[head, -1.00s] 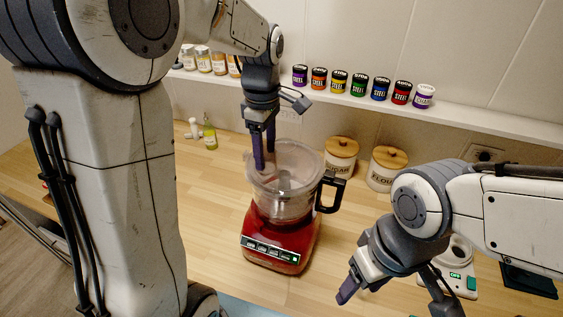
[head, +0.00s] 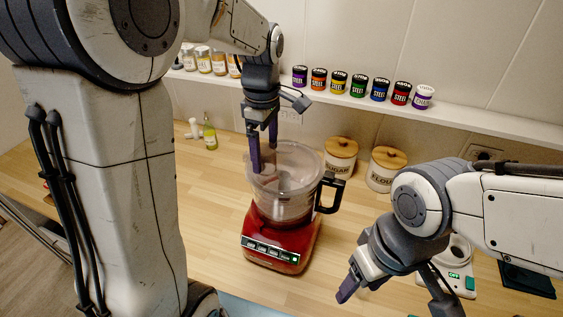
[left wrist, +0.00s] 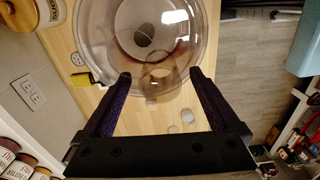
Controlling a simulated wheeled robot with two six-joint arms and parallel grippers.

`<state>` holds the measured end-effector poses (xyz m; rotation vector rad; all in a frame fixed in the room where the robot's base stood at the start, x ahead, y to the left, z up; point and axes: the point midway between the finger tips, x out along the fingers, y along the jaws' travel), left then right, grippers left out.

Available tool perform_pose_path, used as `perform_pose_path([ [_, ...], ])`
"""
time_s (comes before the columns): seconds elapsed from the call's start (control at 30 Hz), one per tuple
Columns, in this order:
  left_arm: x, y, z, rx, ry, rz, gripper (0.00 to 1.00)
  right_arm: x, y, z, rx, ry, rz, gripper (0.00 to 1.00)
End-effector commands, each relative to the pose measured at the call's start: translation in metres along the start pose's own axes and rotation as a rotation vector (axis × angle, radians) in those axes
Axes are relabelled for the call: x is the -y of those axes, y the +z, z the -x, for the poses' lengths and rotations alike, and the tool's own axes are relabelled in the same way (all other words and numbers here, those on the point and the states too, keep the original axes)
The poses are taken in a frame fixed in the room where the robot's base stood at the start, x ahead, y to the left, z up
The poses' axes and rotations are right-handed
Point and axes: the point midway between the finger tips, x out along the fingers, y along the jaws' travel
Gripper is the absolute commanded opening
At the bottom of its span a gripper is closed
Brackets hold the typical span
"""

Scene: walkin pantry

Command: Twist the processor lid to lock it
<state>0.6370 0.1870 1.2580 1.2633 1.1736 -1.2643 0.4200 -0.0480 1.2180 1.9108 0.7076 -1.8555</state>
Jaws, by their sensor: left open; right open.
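The red food processor (head: 270,247) stands upright on the counter with a clear bowl and a black handle (head: 333,192) on its right. Its clear lid (head: 298,160) sits on top of the bowl; I cannot tell whether it is locked. My left gripper (head: 264,158) points down at the lid's left far edge, open. In the left wrist view the lid (left wrist: 128,45) lies ahead of the two fingers (left wrist: 160,76), with a clear raised part near the gap between them. Contact cannot be told. My right gripper (head: 392,296) is open and empty, right of the processor.
Sugar (head: 341,155) and flour (head: 386,168) canisters stand behind, to the right of the processor. A small scale (head: 462,284) is at the right. A green bottle (head: 210,138) stands at the back left. Jars line the shelf (head: 455,119).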

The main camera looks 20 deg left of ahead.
Motion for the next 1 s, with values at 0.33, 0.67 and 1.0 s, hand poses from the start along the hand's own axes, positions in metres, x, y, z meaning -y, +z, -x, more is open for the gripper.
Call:
perform_pose_path([
  [0.33, 0.0, 0.0, 0.033, 0.0, 0.001, 0.0, 0.95, 0.002, -0.002, 0.03, 0.0, 0.0, 0.004, 0.61],
  [0.67, 0.0, 0.0, 0.059, 0.0, 0.0, 0.0, 0.95, 0.004, -0.003, 0.055, 0.0, 0.0, 0.005, 0.61],
  [1.0, 0.0, 0.0, 0.069, 0.0, 0.0, 0.0, 0.95, 0.005, -0.003, 0.064, 0.0, 0.0, 0.003, 0.61],
])
